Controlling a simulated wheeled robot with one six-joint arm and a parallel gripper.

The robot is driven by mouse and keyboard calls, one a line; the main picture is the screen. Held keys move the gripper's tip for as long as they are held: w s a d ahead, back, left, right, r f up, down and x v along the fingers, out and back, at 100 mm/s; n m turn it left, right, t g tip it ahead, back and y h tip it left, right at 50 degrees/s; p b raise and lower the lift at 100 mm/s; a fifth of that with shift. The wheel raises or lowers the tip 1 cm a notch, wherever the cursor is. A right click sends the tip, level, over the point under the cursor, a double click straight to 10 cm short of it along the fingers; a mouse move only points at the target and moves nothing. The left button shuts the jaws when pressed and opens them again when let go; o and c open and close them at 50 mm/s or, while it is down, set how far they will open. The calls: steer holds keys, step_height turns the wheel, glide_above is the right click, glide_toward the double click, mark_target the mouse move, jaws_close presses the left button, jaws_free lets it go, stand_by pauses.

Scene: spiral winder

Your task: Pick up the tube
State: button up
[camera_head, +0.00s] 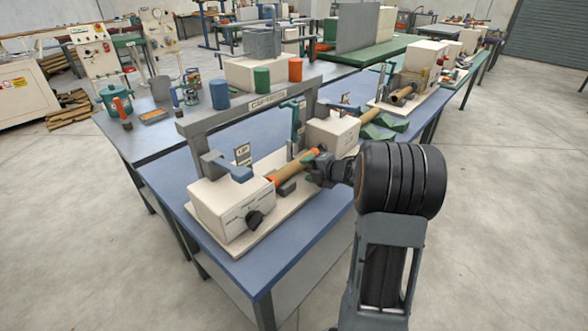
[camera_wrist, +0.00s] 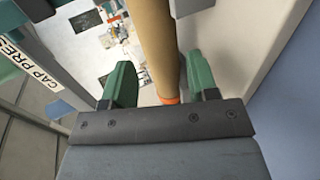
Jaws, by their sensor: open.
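The tube is a brown cardboard cylinder (camera_head: 292,169) with orange ends, lying level in the cap press (camera_head: 232,207) between two white blocks. My gripper (camera_head: 311,160) is at the tube's right part, reaching in from the right. In the wrist view the tube (camera_wrist: 153,42) runs between the two green fingers of my gripper (camera_wrist: 160,72), with visible gaps on its sides. The fingers are open. An orange end of the tube shows close to the gripper's dark palm. The tube's far end is out of the wrist view.
The press's grey overhead beam (camera_head: 250,103) with a CAP PRESS sign spans behind the tube. The right white block (camera_head: 333,133) stands close to my gripper. Another brown tube (camera_head: 370,115) lies farther back. Cups and tools stand on the grey bench (camera_head: 150,142).

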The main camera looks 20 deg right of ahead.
mark_target(300, 167)
steer(key=shift+x, duration=2.65)
steer(key=c, duration=0.6)
steer(key=shift+r, duration=0.15)
